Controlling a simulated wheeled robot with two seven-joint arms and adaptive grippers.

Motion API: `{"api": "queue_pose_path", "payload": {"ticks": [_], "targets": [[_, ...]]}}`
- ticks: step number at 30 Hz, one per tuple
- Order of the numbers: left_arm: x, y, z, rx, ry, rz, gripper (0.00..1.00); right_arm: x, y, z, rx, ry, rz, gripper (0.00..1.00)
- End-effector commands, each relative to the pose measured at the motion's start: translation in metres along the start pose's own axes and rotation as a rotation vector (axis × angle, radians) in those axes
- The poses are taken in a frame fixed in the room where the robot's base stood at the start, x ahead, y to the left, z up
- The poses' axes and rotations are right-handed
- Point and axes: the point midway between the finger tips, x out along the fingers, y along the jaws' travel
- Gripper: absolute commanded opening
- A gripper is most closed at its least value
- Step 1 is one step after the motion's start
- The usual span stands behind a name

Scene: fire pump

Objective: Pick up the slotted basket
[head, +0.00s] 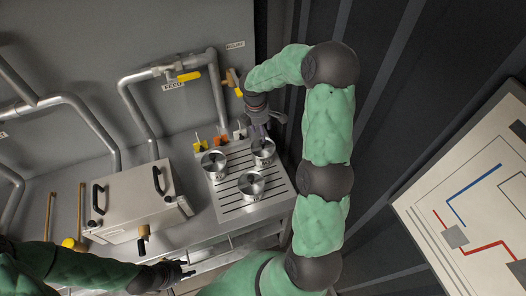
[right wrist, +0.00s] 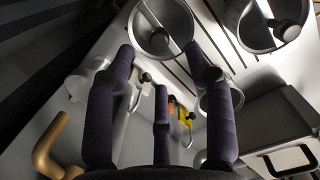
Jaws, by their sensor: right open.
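Three round silver metal cups stand on a slotted grey drain plate (head: 235,205): one at the back right (head: 262,147), one at the left (head: 214,163), one at the front (head: 251,185). Which one is the slotted basket I cannot tell. Bars cross their open tops. My right gripper (head: 262,128) is just behind the back right cup, partly hidden by its own wrist. In the right wrist view its three fingers (right wrist: 163,75) are spread and empty, with a cup (right wrist: 160,28) just beyond the tips. My left gripper (head: 184,270) is open and empty by the bench's front edge.
A grey lidded box (head: 130,205) with black handles stands left of the plate. Pipes and a yellow valve lever (head: 189,76) are on the back wall. Small orange and yellow fittings (head: 199,144) stand behind the plate. A diagram board (head: 475,200) is at the right.

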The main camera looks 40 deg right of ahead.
Motion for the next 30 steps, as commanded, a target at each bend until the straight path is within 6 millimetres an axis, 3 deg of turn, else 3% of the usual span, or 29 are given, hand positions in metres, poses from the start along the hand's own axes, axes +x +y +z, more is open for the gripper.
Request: {"api": "queue_pose_path", "payload": {"ticks": [3, 10, 18, 29, 30], "targets": [[0.003, -0.001, 0.000, 0.000, 0.000, 0.000, 0.40, 0.021, -0.001, 0.000, 0.001, -0.001, -0.004, 0.53], [0.005, -0.002, 0.000, 0.000, 0.000, 0.000, 0.40, 0.040, 0.001, -0.001, 0.000, 0.000, -0.001, 0.53], [0.009, -0.003, -0.001, 0.000, 0.000, 0.000, 0.40, 0.076, 0.003, -0.004, 0.001, -0.001, -0.002, 0.53], [0.009, -0.003, -0.001, 0.000, 0.000, 0.000, 0.40, 0.084, 0.003, -0.004, 0.001, 0.000, 0.000, 0.53], [0.009, -0.003, -0.001, 0.000, 0.000, 0.000, 0.40, 0.084, 0.003, -0.004, 0.001, 0.000, 0.000, 0.45]]}}
